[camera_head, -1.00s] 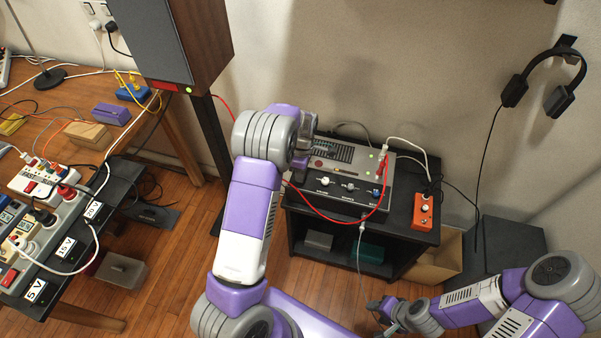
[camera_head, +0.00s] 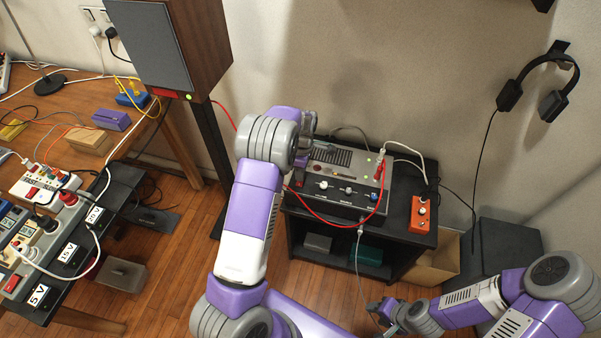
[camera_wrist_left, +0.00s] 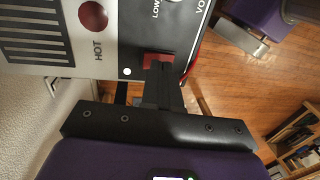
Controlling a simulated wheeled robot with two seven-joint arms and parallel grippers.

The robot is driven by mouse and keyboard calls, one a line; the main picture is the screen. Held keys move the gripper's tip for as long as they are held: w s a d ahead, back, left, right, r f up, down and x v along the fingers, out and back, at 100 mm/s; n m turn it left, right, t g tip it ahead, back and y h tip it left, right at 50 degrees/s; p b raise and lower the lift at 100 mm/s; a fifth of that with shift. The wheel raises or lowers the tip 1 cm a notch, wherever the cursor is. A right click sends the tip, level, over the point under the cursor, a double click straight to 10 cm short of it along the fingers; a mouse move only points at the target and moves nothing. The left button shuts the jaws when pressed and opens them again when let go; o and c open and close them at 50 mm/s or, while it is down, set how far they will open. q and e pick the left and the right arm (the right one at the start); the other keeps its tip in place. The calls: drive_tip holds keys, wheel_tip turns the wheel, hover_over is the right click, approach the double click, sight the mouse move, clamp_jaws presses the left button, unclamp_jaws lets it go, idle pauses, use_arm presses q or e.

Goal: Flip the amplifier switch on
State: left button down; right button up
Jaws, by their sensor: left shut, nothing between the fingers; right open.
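The grey amplifier (camera_head: 331,155) stands on a dark cabinet, with knobs on its black front strip and small green lights on its top. My right gripper (camera_head: 384,312) is open and low at the front, away from the amplifier.
A red cable (camera_head: 340,224) loops across the amplifier's front. An orange pedal (camera_head: 420,213) sits to its right on the cabinet (camera_head: 398,190). A tall speaker (camera_head: 150,50) stands at left, beside a cluttered bench. Headphones (camera_head: 510,95) hang on the right wall.

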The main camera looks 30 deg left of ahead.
use_arm(q)
drive_tip(key=r+p, duration=0.1)
drive_tip(key=r, duration=0.1)
drive_tip(key=r+p, duration=0.2)
drive_tip(key=shift+s+r, duration=0.2)
drive_tip(key=shift+r, duration=0.2)
wheel_tip(320, 180, up, 8)
drive_tip(key=p, duration=0.2)
hover_over(299, 184)
drive_tip(key=shift+s+r, duration=0.1)
drive_tip(key=shift+r, duration=0.05)
use_arm(e)
wheel_tip(299, 184, up, 6)
drive_tip(key=shift+f, duration=0.1)
use_arm(q)
drive_tip(key=s+d+f+m+h, duration=0.1)
drive_tip(key=s+d+f+m, duration=0.35)
drive_tip(key=f, duration=0.45)
drive_tip(key=s+d+f+m+h, duration=0.1)
drive_tip(key=s+d+f+m, duration=0.35)
drive_tip(key=f, duration=0.35)
drive_tip(key=s+d+f+m+t+h, duration=0.1)
drive_tip(key=s+d+f+m, duration=0.3)
drive_tip(key=s+d+m, duration=0.5)
drive_tip(key=s+d+t, duration=0.1)
drive_tip(key=s+d, duration=0.1)
drive_tip(key=s, duration=0.2)
drive_tip(key=shift+s+h, duration=0.2)
drive_tip(key=shift+h, duration=0.2)
